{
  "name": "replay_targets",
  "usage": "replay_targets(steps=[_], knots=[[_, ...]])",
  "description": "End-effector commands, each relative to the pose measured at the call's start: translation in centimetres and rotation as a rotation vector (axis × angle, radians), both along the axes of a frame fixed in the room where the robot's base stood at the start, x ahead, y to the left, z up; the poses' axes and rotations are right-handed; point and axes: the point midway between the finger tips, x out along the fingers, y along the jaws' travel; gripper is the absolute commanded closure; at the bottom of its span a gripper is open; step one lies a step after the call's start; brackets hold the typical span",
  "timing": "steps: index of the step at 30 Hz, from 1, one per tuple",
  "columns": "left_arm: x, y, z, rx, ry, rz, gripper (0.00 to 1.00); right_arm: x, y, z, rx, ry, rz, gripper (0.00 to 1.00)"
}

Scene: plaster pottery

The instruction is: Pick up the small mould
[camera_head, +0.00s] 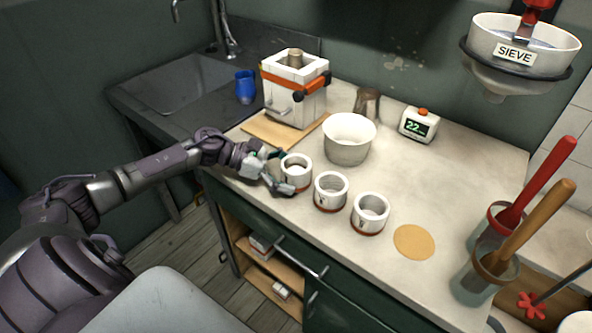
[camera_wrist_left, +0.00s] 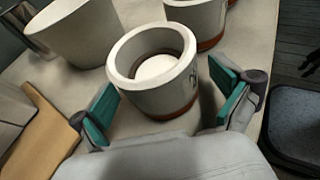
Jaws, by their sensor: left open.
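Three small white moulds with red-brown bases stand in a row near the counter's front edge: the left one (camera_head: 297,173), the middle one (camera_head: 330,191) and the right one (camera_head: 370,213). My left gripper (camera_head: 281,173) is open at the left one, with a finger towards each side of it. In the left wrist view this round mould (camera_wrist_left: 152,88) stands upright between the green-padded fingers, a gap showing beside the right pad. A pale round surface shows inside it. My right gripper is not in view.
A white bowl (camera_head: 349,140) stands just behind the row. A large strapped mould (camera_head: 296,90) sits on a wooden board (camera_head: 256,128), near a blue cup (camera_head: 245,87). A timer (camera_head: 419,125) is at the back. A tan disc (camera_head: 414,241) lies to the right; tool pots stand far right.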

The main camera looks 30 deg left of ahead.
Motion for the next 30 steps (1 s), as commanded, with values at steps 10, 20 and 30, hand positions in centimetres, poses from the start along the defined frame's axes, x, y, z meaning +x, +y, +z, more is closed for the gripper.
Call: replay_targets(steps=[10,20,30], knots=[[0.72,-1.12,-0.61,0.000,0.000,0.001,0.00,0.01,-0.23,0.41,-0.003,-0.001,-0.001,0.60],[0.69,-1.10,-0.60,0.002,-0.001,0.001,0.50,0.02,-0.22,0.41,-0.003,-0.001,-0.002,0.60],[0.73,-1.08,-0.48,0.001,-0.003,0.001,0.77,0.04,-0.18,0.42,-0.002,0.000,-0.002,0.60]])
